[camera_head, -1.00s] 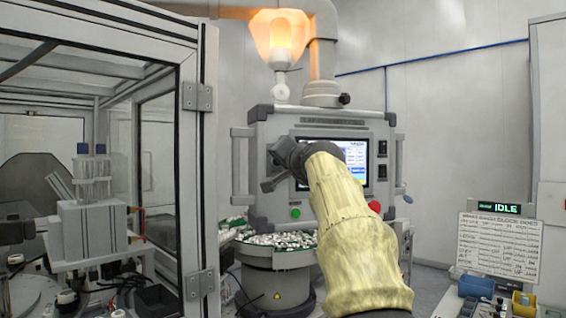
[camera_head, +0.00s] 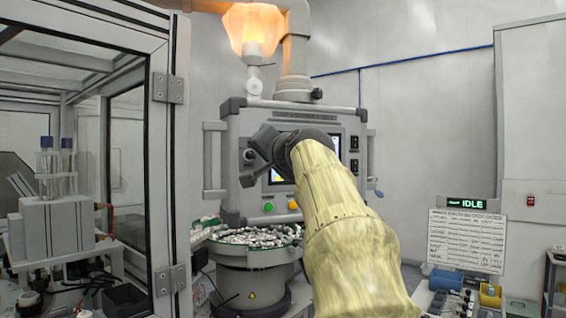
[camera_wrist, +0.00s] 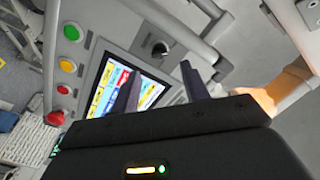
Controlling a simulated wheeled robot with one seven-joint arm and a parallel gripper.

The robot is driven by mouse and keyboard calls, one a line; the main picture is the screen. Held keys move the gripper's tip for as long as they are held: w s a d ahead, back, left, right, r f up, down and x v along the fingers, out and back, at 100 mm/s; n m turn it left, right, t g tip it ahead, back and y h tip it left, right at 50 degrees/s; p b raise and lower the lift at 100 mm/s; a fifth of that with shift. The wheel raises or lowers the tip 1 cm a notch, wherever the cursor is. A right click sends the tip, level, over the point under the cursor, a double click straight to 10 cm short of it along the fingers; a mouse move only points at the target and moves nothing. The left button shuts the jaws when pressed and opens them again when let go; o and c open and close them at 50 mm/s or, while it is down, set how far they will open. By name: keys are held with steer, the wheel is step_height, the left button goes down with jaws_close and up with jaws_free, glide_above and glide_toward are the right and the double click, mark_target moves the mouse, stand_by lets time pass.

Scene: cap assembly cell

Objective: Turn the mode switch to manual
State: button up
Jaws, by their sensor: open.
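The mode switch (camera_wrist: 160,48) is a dark round knob on a pale plate, on the grey control panel (camera_head: 235,125). In the head view the knob (camera_head: 248,155) shows left of the screen, close beside my gripper (camera_head: 262,153). In the wrist view my gripper (camera_wrist: 158,78) is open and empty, with its two dark fingers in front of the panel. The knob appears between and beyond the fingertips. I cannot tell the gap or which mode the pointer marks.
Green (camera_wrist: 72,31), yellow (camera_wrist: 66,65) and red (camera_wrist: 60,90) buttons line the panel's lower edge, by the lit screen (camera_wrist: 110,88). A handle (camera_head: 212,160) stands out at its left. A parts bowl (camera_head: 255,250) is below. A glazed enclosure (camera_head: 160,200) stands left.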

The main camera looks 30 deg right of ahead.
steer(key=s+a+b, duration=0.1)
steer(key=s+b, duration=0.1)
steer(key=s, duration=0.9)
steer(key=shift+s+a, duration=0.2)
steer(key=shift+s, duration=0.15)
steer(key=shift+w, duration=0.1)
